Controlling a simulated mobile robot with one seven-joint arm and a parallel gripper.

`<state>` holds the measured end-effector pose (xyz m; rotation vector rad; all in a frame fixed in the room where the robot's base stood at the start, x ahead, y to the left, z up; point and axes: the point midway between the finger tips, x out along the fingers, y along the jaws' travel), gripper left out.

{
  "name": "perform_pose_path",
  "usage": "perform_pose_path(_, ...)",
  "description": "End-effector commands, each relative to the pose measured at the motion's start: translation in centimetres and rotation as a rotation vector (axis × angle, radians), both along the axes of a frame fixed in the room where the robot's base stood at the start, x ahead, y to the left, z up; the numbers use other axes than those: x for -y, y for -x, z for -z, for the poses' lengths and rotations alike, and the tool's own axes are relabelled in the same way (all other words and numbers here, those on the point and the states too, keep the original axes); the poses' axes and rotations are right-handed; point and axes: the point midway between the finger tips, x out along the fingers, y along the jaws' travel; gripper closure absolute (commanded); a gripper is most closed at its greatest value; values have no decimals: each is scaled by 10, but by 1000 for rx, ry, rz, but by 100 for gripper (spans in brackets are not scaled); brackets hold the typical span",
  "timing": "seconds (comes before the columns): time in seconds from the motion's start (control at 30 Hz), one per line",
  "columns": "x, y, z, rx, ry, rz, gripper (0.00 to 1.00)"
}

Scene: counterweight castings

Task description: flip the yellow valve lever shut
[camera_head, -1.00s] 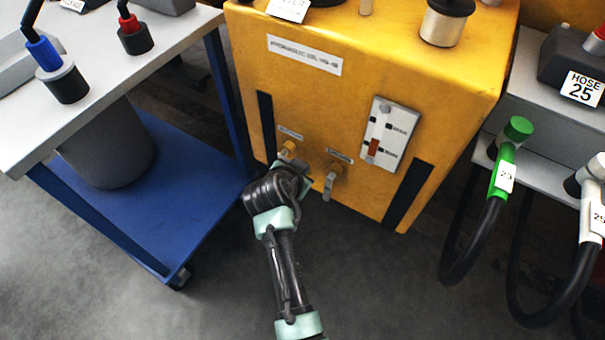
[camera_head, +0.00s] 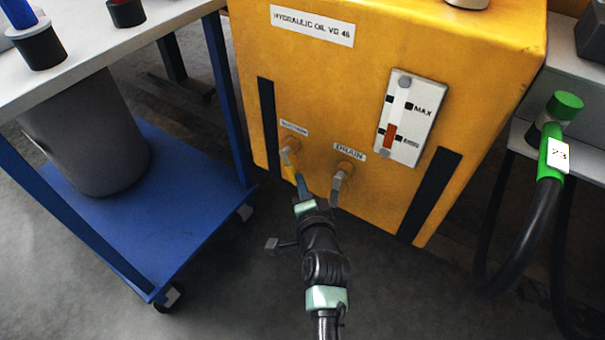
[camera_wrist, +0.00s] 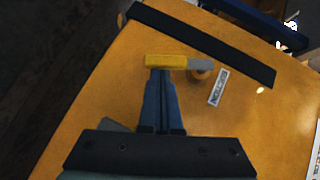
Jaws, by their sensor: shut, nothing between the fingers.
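The yellow valve lever (camera_wrist: 165,62) shows in the wrist view, with a grey arm (camera_wrist: 200,65) joining it to a round stub on the yellow tank. In the head view the lever (camera_head: 291,173) hangs downward from the left valve, partly behind my fingers. My gripper (camera_wrist: 161,72) has its blue fingers together and empty, with the tips at the lever's side. I cannot tell whether they touch it. In the head view my gripper (camera_head: 299,177) is in front of the tank, left of the drain valve.
The drain valve's grey lever (camera_head: 337,187) hangs close to the right of my gripper. The tank (camera_head: 330,100) carries a level gauge (camera_head: 412,118) and dark strips. A blue cart (camera_head: 165,180) stands left. A green hose coupling (camera_head: 557,130) hangs right. Floor in front is clear.

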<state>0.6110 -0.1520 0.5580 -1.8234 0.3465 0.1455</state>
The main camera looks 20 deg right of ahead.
Motion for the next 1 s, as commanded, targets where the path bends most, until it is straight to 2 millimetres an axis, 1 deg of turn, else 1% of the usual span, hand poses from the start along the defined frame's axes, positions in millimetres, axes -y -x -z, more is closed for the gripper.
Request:
perform_pose_path(0.03, -1, -1, 14, 30, -25, -1, 100)
perform_pose_path(0.23, -6, -7, 22, 145, -113, -2, 100)
perform_pose_path(0.6, -14, -16, 26, 299, -234, -5, 100)
perform_pose_path(1.0, -17, -20, 23, 357, -281, -4, 100)
